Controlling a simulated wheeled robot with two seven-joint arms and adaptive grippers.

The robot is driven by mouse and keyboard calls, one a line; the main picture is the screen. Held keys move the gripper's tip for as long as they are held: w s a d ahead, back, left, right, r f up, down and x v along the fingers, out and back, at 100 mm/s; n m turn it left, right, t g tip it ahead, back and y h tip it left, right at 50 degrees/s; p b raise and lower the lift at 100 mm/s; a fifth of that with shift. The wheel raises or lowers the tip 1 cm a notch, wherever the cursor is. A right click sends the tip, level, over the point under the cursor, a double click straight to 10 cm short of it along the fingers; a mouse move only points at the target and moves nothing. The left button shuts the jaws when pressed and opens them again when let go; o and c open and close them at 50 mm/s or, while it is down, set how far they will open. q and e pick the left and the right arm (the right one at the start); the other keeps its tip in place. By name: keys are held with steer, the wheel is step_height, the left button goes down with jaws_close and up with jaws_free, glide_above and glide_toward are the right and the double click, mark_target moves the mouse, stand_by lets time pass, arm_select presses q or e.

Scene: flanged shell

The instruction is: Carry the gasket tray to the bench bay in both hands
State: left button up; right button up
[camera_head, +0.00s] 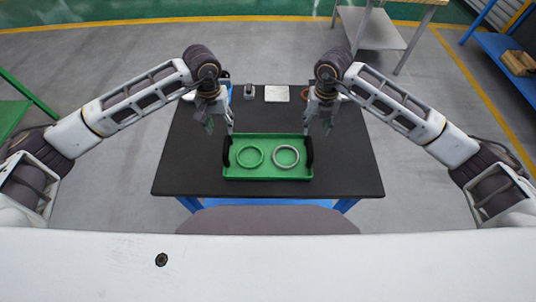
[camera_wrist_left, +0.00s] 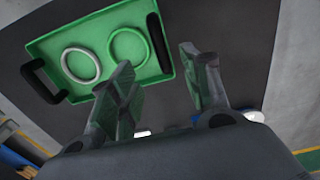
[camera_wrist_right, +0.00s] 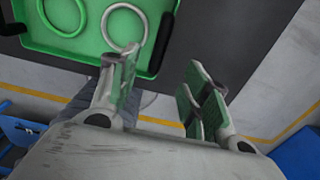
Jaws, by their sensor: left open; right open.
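The green gasket tray (camera_head: 268,174) lies flat on a black-topped table (camera_head: 180,172). A green ring (camera_head: 250,156) and a pale ring (camera_head: 285,157) lie side by side in it. Black handles stand at its left end (camera_head: 226,151) and right end (camera_head: 309,152). My left gripper (camera_head: 221,123) is open and empty near the left handle; in the left wrist view that handle (camera_wrist_left: 158,40) shows beyond the gap between the fingers. My right gripper (camera_head: 317,122) is open and empty near the right handle, which shows in the right wrist view (camera_wrist_right: 160,42). Neither gripper visibly touches the tray.
At the table's back edge are a small grey object (camera_head: 249,91), a pale square plate (camera_head: 277,93) and an orange ring partly hidden by my right arm. A blue shelf with boxes (camera_head: 520,62) stands at the right. Another table (camera_head: 375,28) stands behind. The table beside the tray is clear.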

mark_target(226, 145)
arm_select(q)
steer(key=shift+f, duration=6.65)
arm_select(e)
steer(key=shift+f, duration=6.65)
arm_select(q)
steer(key=shift+c, duration=0.3)
arm_select(e)
steer(key=shift+c, duration=0.3)
arm_select(q)
steer(key=c, duration=1)
arm_select(e)
steer(key=c, duration=1)
arm_select(q)
steer(key=shift+r, duration=0.1)
arm_select(e)
steer(key=shift+r, duration=0.1)
